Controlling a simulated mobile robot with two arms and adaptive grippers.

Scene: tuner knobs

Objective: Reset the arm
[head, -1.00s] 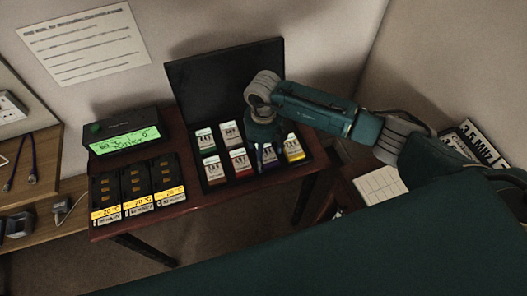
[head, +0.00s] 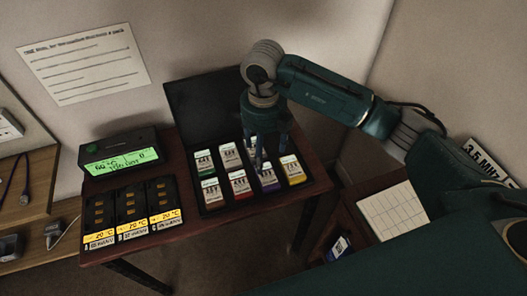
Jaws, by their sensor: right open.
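My right arm comes in from the right, and my right gripper (head: 262,158) points down over the open black case (head: 222,207). Its fingers are apart, above the purple-based card block (head: 266,178) and the back row. I cannot tell whether the fingertips touch anything. Several labelled blocks stand in the case in two rows, among them a red one (head: 239,184), a yellow one (head: 292,170) and a green one (head: 205,163). Part of the back row is hidden behind the gripper. My left gripper is not in view.
The case stands on a dark red table (head: 180,232) beside a green-lit display box (head: 121,160) and three black modules (head: 130,206) with yellow labels. A paper notice (head: 85,62) hangs on the wall. A white gridded pad (head: 392,211) lies at the right. A wooden shelf (head: 40,200) is at the left.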

